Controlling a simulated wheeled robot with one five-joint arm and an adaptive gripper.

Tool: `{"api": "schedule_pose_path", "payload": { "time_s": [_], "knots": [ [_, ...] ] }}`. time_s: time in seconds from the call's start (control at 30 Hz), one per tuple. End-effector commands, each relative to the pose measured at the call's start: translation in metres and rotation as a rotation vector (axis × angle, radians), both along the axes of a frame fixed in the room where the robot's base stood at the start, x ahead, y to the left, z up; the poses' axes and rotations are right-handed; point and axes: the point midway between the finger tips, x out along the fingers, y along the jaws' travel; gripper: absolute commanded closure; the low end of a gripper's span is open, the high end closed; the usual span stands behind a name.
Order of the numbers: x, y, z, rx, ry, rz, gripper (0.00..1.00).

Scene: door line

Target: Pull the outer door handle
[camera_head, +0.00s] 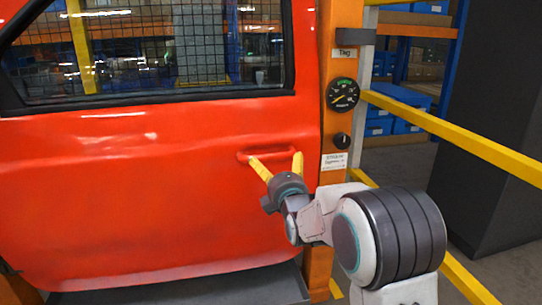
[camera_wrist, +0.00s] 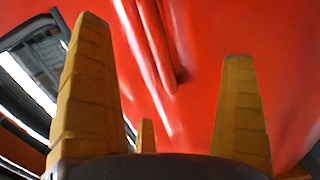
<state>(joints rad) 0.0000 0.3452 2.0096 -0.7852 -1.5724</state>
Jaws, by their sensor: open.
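The red door (camera_head: 120,190) stands upright and fills the left half of the head view. Its outer door handle (camera_head: 268,154) is a red horizontal bar on the right part of the panel, below the window. My gripper (camera_head: 275,164) is open in front of it, its yellow fingers spread along the handle, one near each end. In the wrist view the handle (camera_wrist: 152,45) runs as a red bar from the top, between and beyond the fingertips of my gripper (camera_wrist: 160,60). No finger is seen closed around it. Whether the fingertips touch the door cannot be told.
An orange post (camera_head: 343,60) with a round gauge (camera_head: 343,94) and a knob (camera_head: 342,140) stands just right of the door. Yellow rails (camera_head: 460,135) and a dark grey cabinet (camera_head: 500,130) are farther right. A grey ledge (camera_head: 200,290) lies under the door.

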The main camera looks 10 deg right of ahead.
Motion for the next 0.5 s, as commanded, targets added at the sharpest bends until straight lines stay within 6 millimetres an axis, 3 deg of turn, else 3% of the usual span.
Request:
{"api": "schedule_pose_path", "payload": {
  "time_s": [0.3,0.5],
  "knots": [
    [0.048,0.0,0.0,0.001,0.0,0.0,0.0],
    [0.066,0.0,0.0,0.002,0.001,0.0,0.0]
  ]
}}
